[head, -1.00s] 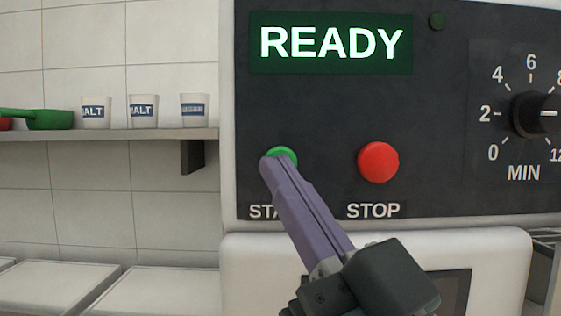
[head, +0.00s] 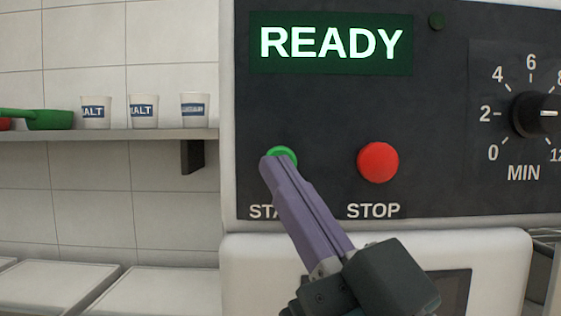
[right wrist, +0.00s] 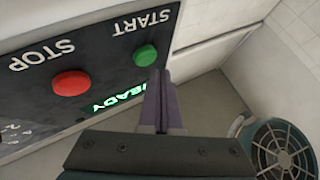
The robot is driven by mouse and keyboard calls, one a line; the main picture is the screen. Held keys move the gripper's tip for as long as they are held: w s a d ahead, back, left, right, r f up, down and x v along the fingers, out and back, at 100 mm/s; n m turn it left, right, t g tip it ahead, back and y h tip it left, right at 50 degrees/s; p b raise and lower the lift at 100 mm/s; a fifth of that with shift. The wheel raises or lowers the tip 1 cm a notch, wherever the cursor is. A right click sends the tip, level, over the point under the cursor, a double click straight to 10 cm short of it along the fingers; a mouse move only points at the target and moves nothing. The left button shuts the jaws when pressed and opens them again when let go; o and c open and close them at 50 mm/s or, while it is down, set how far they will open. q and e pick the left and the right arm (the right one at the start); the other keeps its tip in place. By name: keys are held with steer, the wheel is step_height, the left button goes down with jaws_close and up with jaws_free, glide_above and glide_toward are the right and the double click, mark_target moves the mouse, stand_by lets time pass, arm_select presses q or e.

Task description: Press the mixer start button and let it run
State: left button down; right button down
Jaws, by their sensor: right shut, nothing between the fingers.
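The green start button (head: 284,154) is on the dark mixer panel (head: 330,110), above the partly covered START label. The display (head: 331,43) reads READY in lit letters. My right gripper (head: 268,160) is shut and empty, its purple fingertips overlapping the lower left of the green button in the head view. In the right wrist view the button (right wrist: 145,55) shows just beyond the fingertips (right wrist: 156,72); I cannot tell whether they touch it. My left gripper is not in view.
The red stop button (head: 378,162) is just right of the start button. A dial marked MIN (head: 536,114) is at the panel's right. A shelf (head: 100,135) at the left holds several cups and a green scoop (head: 48,119).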

steer(key=shift+w, duration=0.1)
steer(key=shift+w, duration=0.35)
steer(key=shift+w+b, duration=0.35)
steer(key=shift+w, duration=0.05)
stand_by(0.7)
stand_by(0.4)
steer(key=shift+s, duration=0.1)
steer(key=shift+s+p, duration=0.55)
steer(key=shift+s, duration=0.2)
